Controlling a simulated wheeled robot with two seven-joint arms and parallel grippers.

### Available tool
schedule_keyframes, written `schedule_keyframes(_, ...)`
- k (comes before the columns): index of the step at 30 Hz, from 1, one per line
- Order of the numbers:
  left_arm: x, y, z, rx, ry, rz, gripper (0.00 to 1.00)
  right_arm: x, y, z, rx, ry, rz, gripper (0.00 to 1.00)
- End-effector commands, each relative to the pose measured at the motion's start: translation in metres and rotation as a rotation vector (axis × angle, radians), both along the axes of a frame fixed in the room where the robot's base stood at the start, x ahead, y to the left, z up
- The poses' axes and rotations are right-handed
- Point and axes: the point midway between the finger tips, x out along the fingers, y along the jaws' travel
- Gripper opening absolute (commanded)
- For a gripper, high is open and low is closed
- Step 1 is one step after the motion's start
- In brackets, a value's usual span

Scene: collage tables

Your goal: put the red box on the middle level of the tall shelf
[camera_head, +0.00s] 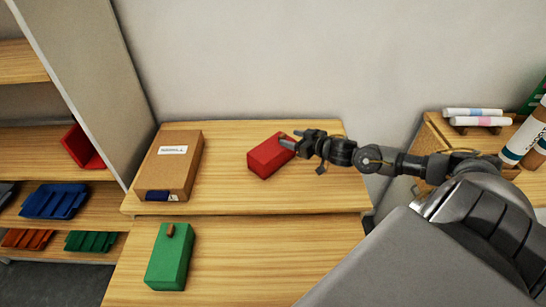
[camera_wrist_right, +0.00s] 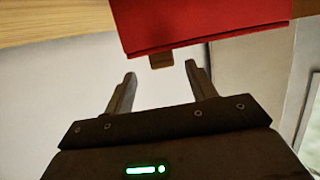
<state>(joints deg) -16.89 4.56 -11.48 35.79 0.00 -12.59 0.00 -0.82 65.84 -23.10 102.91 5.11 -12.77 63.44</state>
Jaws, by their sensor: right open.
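The red box (camera_head: 268,157) lies on the upper wooden table. Its red side also fills the top of the right wrist view (camera_wrist_right: 200,22), with a small brown tab (camera_wrist_right: 161,61) on its near edge. My right gripper (camera_head: 288,138) is at the box's right end; in the wrist view its open fingers (camera_wrist_right: 160,74) point at the box, with the tab near and between the fingertips. Contact cannot be told. A shelf unit (camera_head: 95,75) with a grey side panel stands at the left; only part of it shows. My left gripper is out of view.
A brown carton (camera_head: 168,170) stands left of the red box, and a green box (camera_head: 169,258) sits on the lower table in front. Shelf levels hold a red tray (camera_head: 83,147) and blue tray (camera_head: 54,201). White rolls (camera_head: 476,121) lie on the right stand.

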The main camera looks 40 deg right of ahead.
Motion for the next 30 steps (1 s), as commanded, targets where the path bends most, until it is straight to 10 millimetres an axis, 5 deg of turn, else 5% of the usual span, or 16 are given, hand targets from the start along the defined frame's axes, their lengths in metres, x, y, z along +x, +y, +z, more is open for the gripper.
schedule_keyframes(12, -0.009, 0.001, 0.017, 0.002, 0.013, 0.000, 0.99, 0.044, 0.009, -0.009, 0.001, -0.002, -0.002, 0.56)
schedule_keyframes(21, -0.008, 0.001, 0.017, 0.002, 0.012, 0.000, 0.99, 0.048, 0.010, -0.012, -0.001, -0.001, 0.001, 0.56)
schedule_keyframes(30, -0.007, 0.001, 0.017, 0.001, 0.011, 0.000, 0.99, 0.048, 0.010, -0.012, -0.001, -0.001, 0.001, 0.18)
